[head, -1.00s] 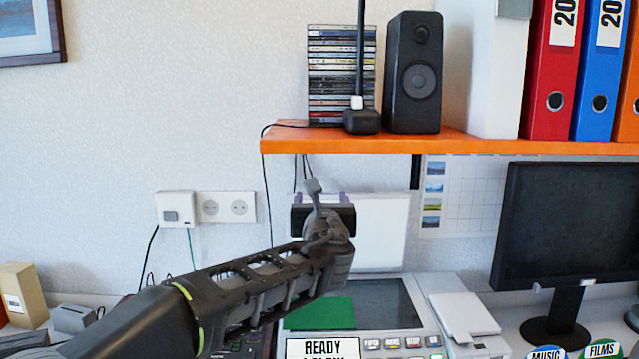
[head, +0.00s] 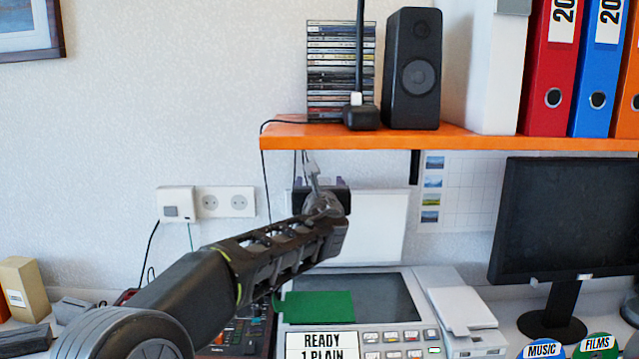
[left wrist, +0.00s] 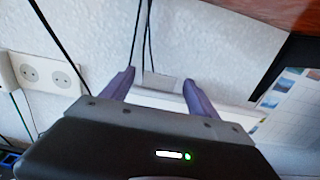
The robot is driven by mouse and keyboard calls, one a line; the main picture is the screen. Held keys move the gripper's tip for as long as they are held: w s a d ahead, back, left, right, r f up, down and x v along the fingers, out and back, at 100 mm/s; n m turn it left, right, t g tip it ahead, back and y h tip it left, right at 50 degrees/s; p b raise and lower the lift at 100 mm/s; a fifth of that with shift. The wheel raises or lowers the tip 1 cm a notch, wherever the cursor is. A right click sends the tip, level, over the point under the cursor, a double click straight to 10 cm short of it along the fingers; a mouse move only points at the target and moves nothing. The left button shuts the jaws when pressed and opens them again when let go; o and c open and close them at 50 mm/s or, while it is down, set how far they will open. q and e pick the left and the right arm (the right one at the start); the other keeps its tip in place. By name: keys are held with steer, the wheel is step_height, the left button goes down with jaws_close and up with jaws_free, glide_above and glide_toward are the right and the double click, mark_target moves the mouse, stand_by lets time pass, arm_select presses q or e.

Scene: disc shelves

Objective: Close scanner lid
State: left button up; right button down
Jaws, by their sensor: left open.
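The scanner (head: 440,278) stands on the desk with its dark glass bed exposed. Its white lid (head: 375,230) stands raised, upright at the back against the wall. My left gripper (head: 318,188) is in front of the lid's upper left part, and my arm hides the lid's left side. In the left wrist view, my left gripper (left wrist: 158,78) has its two purple fingers apart. A small grey tab (left wrist: 162,83) shows between them, at the lid's top edge (left wrist: 235,112). I cannot tell whether the fingers touch it. My right gripper is not in view.
A green sheet (head: 318,306) lies over the glass's left part. An orange shelf (head: 350,136) with a speaker (head: 411,70) and CDs (head: 340,70) overhangs the lid. A monitor (head: 570,220) stands at the right. Cables hang left of the lid.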

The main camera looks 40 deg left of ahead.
arm_select(q)
steer(key=shift+w+a, duration=0.1)
steer(key=shift+c, duration=0.3)
jaws_close()
stand_by(0.4)
